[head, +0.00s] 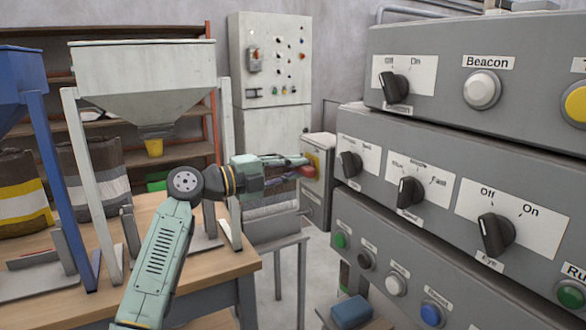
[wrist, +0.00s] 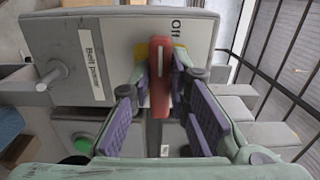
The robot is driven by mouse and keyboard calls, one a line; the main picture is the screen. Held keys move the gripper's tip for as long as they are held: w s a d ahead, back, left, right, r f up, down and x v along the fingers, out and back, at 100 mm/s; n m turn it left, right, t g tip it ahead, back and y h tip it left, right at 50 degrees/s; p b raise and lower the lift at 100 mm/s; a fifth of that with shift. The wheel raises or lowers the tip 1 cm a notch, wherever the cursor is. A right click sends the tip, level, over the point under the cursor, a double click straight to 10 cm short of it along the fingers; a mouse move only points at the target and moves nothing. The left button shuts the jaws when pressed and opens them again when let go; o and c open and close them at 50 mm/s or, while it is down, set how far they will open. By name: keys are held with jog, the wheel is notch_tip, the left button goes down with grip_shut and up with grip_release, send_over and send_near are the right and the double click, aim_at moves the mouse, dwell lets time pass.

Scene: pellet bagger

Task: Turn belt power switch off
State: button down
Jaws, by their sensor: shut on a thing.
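The belt power switch has a red handle (wrist: 159,62) on a grey box (wrist: 55,35) with a "Belt power" label (wrist: 91,66). In the wrist view, my gripper (wrist: 161,80) is shut on the red handle, with a purple-padded finger on each side. The handle runs upright in that view, its upper end below and left of the "Off" marking (wrist: 175,28). The other position marking is hidden. In the head view, my gripper (head: 303,165) reaches the yellow-faced switch on the small grey box (head: 317,202), and the red handle (head: 306,172) shows at its fingertips.
Large grey control panels (head: 460,135) with black knobs stand close on the right. A wooden table (head: 190,260) and a hopper (head: 140,75) are on the left. A green button (wrist: 80,145) sits below the switch box in the wrist view.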

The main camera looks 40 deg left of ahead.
jog(key=c, duration=1.5)
grip_release()
jog(key=shift+w+d, duration=0.1)
jog(key=v, duration=1.2)
